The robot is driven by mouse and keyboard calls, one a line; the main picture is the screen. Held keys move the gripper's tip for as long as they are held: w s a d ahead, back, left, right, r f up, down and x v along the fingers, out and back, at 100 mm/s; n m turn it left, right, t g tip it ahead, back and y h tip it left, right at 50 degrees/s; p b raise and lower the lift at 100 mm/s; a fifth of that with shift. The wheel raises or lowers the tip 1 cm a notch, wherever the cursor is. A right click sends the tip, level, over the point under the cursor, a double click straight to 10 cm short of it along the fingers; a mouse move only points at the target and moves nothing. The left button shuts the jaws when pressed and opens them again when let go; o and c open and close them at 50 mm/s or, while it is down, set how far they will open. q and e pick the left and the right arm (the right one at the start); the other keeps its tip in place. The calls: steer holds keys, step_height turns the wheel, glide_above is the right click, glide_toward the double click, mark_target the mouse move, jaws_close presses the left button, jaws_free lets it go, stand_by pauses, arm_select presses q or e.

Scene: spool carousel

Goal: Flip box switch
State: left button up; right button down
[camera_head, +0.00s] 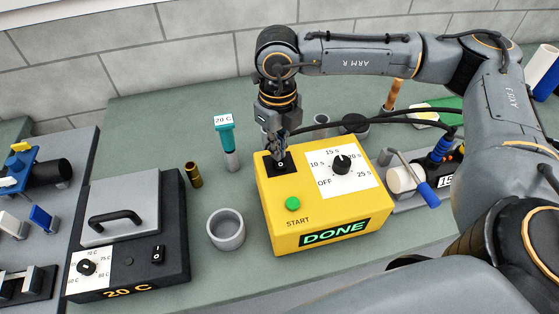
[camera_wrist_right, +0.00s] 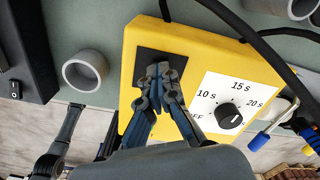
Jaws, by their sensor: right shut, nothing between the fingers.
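The yellow box (camera_head: 285,233) stands on the green bench in the head view. It carries a black switch (camera_head: 281,164) on a black plate at its top left, a black dial (camera_head: 342,164), a green START button (camera_head: 292,203) and a lit DONE display (camera_head: 335,233). My right gripper (camera_head: 278,155) points down, shut and empty, with its fingertips right at the switch. In the right wrist view the closed fingertips (camera_wrist_right: 160,72) lie over the black plate (camera_wrist_right: 148,62) and hide the switch; contact cannot be told. My left gripper is not in view.
A grey cup (camera_head: 226,230) stands left of the yellow box. A dark box with a grey handled lid (camera_head: 118,207) and its own switch (camera_head: 158,253) is further left. A teal-topped holder (camera_head: 226,140) and a brass cylinder (camera_head: 194,175) stand behind. Tools and cables crowd the right.

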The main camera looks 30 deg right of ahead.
steer(key=shift+f, duration=0.1)
steer(key=shift+r+p, duration=1.55)
steer(key=shift+r, duration=1.95)
